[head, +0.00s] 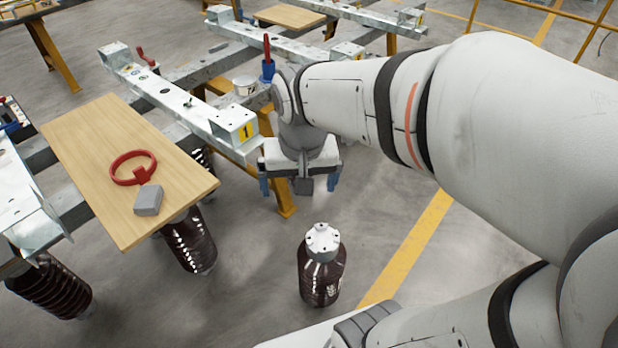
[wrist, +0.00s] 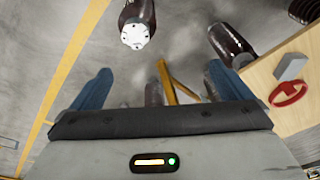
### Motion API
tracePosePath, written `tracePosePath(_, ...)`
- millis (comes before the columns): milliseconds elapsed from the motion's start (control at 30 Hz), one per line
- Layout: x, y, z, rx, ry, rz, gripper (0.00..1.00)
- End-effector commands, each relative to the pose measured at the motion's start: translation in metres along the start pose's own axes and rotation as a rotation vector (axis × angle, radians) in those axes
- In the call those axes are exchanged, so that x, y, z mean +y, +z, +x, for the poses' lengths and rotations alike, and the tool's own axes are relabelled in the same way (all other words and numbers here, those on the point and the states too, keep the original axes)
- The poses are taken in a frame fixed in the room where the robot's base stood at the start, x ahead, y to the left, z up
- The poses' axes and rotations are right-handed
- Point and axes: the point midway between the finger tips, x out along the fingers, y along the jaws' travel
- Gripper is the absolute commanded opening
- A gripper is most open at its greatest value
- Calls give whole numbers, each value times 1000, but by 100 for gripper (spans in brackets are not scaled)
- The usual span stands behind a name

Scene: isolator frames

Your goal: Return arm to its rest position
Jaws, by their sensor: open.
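My gripper (head: 298,186) hangs at the end of my arm, near the middle of the head view, to the right of the steel frame and above the floor. Its blue fingers are spread wide with nothing between them. In the wrist view my gripper (wrist: 155,88) also shows open and empty. My arm is stretched out from the right side of the head view. A dark brown insulator with a white top (head: 320,265) is below and in front of my gripper, apart from it. It also shows in the wrist view (wrist: 136,28).
A wooden board (head: 95,150) on the left bears a red ring-shaped tool (head: 133,168) and a grey block (head: 148,200). A steel beam (head: 180,100) with a yellow label runs close to my gripper's left. Grey floor is open around the insulator.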

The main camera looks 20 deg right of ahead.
Motion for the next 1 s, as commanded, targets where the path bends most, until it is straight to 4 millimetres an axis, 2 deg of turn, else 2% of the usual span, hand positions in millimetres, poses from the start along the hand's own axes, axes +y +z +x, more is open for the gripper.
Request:
tracePosePath(33,10,14,2,8,2,-53,98)
tracePosePath(167,22,34,8,17,7,-158,98)
tracePosePath(200,31,35,9,19,8,-172,98)
tracePosePath(267,34,37,10,19,9,-185,98)
tracePosePath(567,33,37,8,19,9,-192,98)
tracePosePath(733,32,34,-15,26,9,-192,98)
tracePosePath(1000,30,26,-78,51,8,-196,98)
